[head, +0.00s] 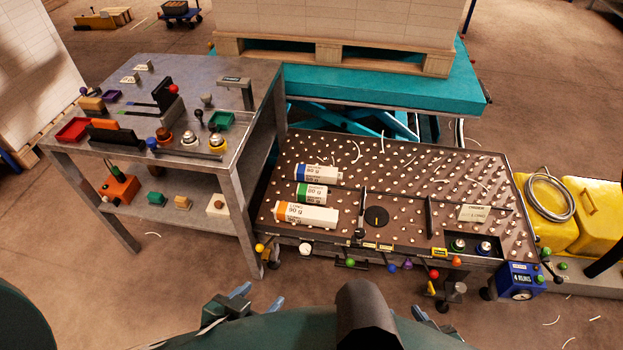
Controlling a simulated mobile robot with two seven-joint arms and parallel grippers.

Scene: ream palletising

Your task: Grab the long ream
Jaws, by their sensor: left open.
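The long ream (306,215) is a white pack with an orange end and the print "LONG 80 g". It lies near the front left of the ball-topped table (400,205). A green-ended ream (312,194) and a blue-ended ream (318,173) lie behind it. My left gripper (259,297) is open and empty, low at the bottom of the head view, nearer to me than the table and apart from the long ream. My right gripper (432,321) shows only in part at the bottom, right of centre; its jaws are unclear.
A grey metal bench (210,72) with tools and coloured trays stands at the left. A loaded wooden pallet (335,55) rests on a teal lift (375,90) behind. Coloured knobs line the table's front edge. Yellow cases (590,205) and a coiled hose stand at the right.

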